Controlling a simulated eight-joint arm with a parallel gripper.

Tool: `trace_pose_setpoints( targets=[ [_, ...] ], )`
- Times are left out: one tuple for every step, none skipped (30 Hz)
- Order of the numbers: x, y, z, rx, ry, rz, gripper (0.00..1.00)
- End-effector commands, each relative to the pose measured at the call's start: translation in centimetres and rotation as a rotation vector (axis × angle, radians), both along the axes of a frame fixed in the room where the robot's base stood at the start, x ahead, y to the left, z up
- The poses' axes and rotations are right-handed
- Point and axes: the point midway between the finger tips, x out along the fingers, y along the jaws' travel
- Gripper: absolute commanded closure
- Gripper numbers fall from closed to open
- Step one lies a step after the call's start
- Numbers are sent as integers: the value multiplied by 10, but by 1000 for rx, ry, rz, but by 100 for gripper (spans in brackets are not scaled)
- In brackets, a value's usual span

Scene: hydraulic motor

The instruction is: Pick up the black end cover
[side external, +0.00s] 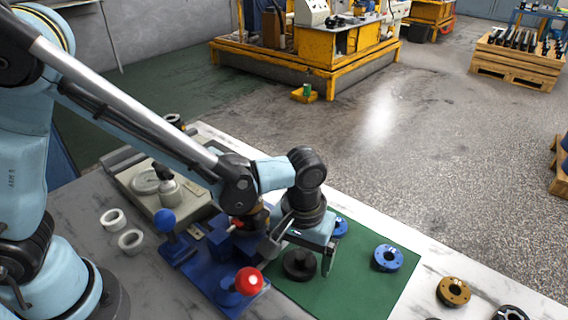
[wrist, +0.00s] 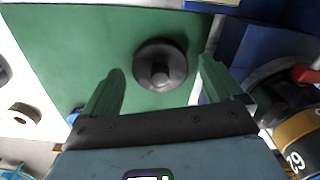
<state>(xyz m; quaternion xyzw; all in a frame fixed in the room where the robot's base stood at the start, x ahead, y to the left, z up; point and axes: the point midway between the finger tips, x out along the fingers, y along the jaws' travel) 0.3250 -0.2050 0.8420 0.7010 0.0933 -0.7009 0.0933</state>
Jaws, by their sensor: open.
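The black end cover (side external: 299,264) is a round dark disc with a raised central boss. It lies on the green mat (side external: 372,288), boss upward. In the wrist view the cover (wrist: 160,66) shows near the top centre, between my two fingertips in the picture. My gripper (side external: 299,254) is open and over the cover, with a finger to either side of it. In the wrist view my gripper (wrist: 161,68) holds nothing. I cannot tell how far above the cover the fingertips are.
A blue fixture with a red ball knob (side external: 249,281) and a blue ball knob (side external: 165,218) stands close left of the cover. A blue flange (side external: 388,258) lies on the mat, and a brass flange (side external: 454,292) lies farther right. The mat's front is clear.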

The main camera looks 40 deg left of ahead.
Motion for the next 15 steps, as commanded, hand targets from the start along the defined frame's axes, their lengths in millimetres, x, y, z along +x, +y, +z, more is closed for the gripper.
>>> trace_pose_setpoints(
  targets=[
    [0, 0, -1, 0, 0, 0, 7],
    [0, 0, -1, 0, 0, 0, 7],
    [0, 0, 0, 0, 0, 0, 7],
    [0, 0, 0, 0, 0, 0, 7],
    [0, 0, 0, 0, 0, 0, 7],
    [0, 0, 0, 0, 0, 0, 10],
    [0, 0, 0, 0, 0, 0, 15],
    [0, 0, 0, 0, 0, 0, 19],
    [0, 0, 0, 0, 0, 0, 25],
    [0, 0, 0, 0, 0, 0, 30],
    [0, 0, 0, 0, 0, 0, 34],
    [0, 0, 0, 0, 0, 0, 41],
    [0, 0, 0, 0, 0, 0, 45],
    [0, 0, 0, 0, 0, 0, 50],
    [0, 0, 0, 0, 0, 0, 56]
  ],
)
